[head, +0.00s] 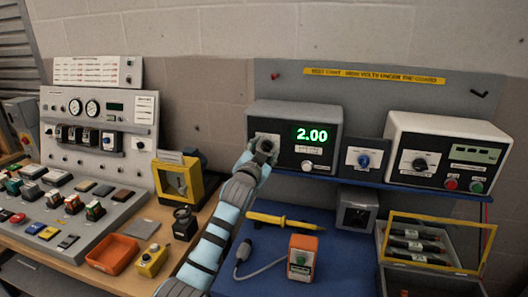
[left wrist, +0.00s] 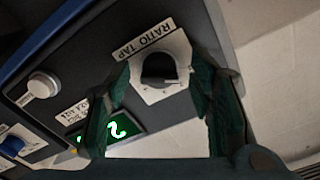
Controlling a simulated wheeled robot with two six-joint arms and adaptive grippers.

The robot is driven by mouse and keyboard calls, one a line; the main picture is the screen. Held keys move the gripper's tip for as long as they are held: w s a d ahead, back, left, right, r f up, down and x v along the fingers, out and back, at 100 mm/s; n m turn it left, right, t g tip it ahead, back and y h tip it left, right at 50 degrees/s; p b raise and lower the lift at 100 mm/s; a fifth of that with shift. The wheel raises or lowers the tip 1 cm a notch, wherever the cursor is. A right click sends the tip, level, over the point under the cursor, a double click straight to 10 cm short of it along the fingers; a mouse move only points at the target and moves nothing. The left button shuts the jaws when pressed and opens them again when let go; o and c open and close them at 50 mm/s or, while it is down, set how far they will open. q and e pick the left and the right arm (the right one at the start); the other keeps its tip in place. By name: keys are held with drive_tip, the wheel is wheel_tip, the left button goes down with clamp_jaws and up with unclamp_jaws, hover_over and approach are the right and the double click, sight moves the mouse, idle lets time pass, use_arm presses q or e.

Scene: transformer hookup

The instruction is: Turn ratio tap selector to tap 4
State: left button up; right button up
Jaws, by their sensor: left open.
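The ratio tap selector is a black knob (left wrist: 158,68) on a white plate labelled RATIO TAP, in the left wrist view. It sits on the left of the dark-fronted box (head: 322,130), whose green display (head: 311,135) reads 2.00. My left gripper (head: 264,148) is in front of the knob in the head view and hides part of it. In the left wrist view its green fingers (left wrist: 160,88) are spread open, one on each side of the knob. I cannot tell whether they touch it. The tap marks are too small to read. My right gripper is not in view.
A white knob (head: 307,166) is on the same box. A blue-knob box (head: 364,158) and a white tester (head: 447,150) stand to the right on the blue shelf. A yellow probe (head: 283,221) and orange box (head: 302,257) lie below on the blue bench mat.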

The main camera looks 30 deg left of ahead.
use_arm(q)
drive_tip(key=shift+f, duration=0.1)
drive_tip(key=c, duration=1.2)
drive_tip(key=shift+o, duration=0.2)
